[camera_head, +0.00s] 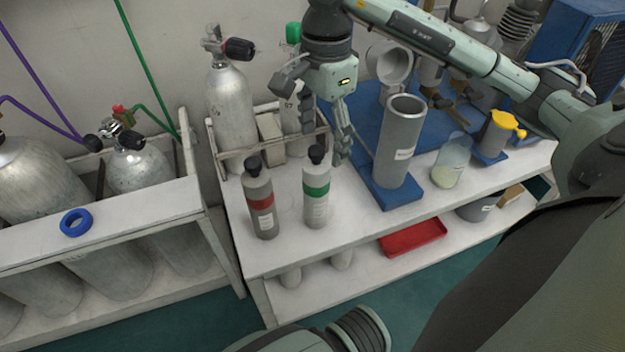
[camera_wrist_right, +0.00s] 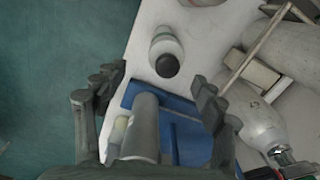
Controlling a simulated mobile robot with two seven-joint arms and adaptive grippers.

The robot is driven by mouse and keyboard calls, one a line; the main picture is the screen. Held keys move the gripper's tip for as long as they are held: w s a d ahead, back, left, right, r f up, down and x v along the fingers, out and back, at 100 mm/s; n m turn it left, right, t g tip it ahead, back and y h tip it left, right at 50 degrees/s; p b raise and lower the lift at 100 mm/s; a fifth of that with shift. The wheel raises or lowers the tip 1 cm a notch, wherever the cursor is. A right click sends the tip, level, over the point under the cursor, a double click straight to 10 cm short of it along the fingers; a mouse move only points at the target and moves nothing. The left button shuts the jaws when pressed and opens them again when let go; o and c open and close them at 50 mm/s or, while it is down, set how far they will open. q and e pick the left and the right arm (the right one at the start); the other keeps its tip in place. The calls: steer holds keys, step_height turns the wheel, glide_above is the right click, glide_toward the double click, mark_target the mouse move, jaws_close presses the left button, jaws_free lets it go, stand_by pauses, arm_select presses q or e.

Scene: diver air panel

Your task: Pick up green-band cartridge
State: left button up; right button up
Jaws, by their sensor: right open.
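The green-band cartridge (camera_head: 317,187) stands upright on the white bench top, a pale cylinder with a green ring and black cap. It also shows from above in the right wrist view (camera_wrist_right: 166,44), beyond and between the fingertips. My right gripper (camera_head: 322,132) is open and empty, above and slightly behind the cartridge and apart from it. Its two fingers also show in the right wrist view (camera_wrist_right: 158,92). A red-band cartridge (camera_head: 261,198), grey with a black cap, stands upright just left of the green-band one. My left gripper is not in view.
A grey open cylinder (camera_head: 401,140) on a blue base stands close to the right. A rack with a silver tank (camera_head: 232,110) stands behind. A beaker (camera_head: 449,160) and yellow-topped container (camera_head: 497,132) are farther right. The bench in front of the cartridges is clear.

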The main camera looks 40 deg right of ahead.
mark_target(317, 166)
steer(key=f, duration=0.7)
steer(key=shift+w+a+f, duration=0.25)
steer(key=shift+w+f, duration=0.15)
steer(key=shift+c, duration=0.2)
jaws_close()
